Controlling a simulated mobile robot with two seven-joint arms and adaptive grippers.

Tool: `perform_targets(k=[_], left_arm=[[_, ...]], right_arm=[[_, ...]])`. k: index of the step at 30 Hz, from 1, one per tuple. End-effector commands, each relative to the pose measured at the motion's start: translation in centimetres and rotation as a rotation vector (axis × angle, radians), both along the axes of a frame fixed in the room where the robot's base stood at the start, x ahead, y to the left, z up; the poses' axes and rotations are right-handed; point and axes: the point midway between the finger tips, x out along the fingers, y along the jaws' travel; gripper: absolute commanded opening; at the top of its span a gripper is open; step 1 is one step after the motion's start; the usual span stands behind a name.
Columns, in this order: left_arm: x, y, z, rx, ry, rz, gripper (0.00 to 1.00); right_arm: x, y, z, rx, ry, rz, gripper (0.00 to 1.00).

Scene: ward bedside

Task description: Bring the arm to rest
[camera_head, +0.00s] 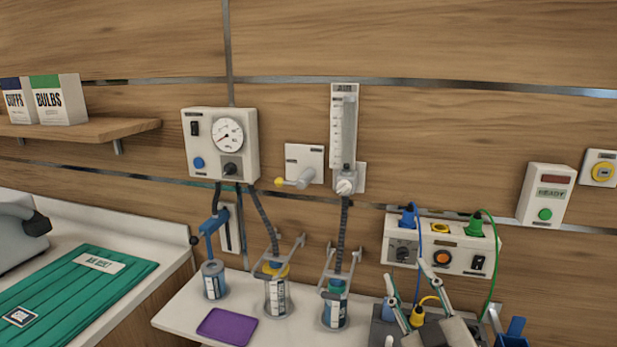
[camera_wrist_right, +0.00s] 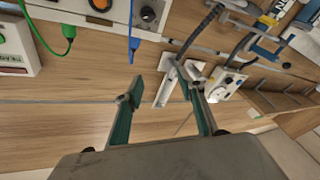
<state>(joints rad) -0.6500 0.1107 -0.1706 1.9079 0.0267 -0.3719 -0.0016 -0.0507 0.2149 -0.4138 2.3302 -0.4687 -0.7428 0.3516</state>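My right gripper (camera_head: 406,270) rises from the bottom right of the head view, in front of the wall-side control box. Its two fingers stand apart with nothing between them. In the right wrist view the same gripper (camera_wrist_right: 161,80) shows two green-padded fingers spread wide and empty, pointing towards the wood wall. My left gripper is not in view.
A control box (camera_head: 458,262) with blue and green cables is behind the right gripper. Several jars, a purple pad (camera_head: 227,326) and a white shelf (camera_head: 178,312) are left of it. A gauge unit (camera_head: 220,165) and a flowmeter (camera_head: 344,130) hang on the wall.

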Motion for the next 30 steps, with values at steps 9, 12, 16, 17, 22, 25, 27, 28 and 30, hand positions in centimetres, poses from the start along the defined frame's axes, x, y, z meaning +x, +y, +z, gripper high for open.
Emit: perform_targets(k=[9, 12, 16, 17, 22, 25, 27, 28, 30], left_arm=[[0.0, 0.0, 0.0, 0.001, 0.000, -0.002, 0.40], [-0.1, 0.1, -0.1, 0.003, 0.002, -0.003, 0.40], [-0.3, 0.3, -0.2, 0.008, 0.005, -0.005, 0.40], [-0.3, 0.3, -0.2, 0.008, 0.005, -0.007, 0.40], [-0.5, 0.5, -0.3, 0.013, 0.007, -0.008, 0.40], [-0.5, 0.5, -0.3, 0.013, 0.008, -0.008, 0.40], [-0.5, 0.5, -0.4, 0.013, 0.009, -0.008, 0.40], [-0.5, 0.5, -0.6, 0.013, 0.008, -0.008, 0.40], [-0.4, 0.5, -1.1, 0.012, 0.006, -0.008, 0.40]], right_arm=[[-7.8, -10.7, -16.8, -0.182, 0.554, -0.268, 0.39], [-10.7, -12.6, -19.8, -0.234, 0.679, -0.301, 0.39], [-13.8, -14.4, -22.6, -0.287, 0.802, -0.326, 0.39], [-14.5, -14.8, -23.1, -0.299, 0.829, -0.329, 0.39], [-18.2, -16.5, -25.6, -0.357, 0.959, -0.344, 0.39], [-20.3, -17.3, -26.7, -0.390, 1.029, -0.347, 0.39], [-21.8, -17.9, -27.5, -0.412, 1.079, -0.349, 0.39], [-21.7, -17.6, -28.1, -0.407, 1.077, -0.339, 0.39], [-21.0, -16.6, -29.6, -0.378, 1.057, -0.311, 0.39]])
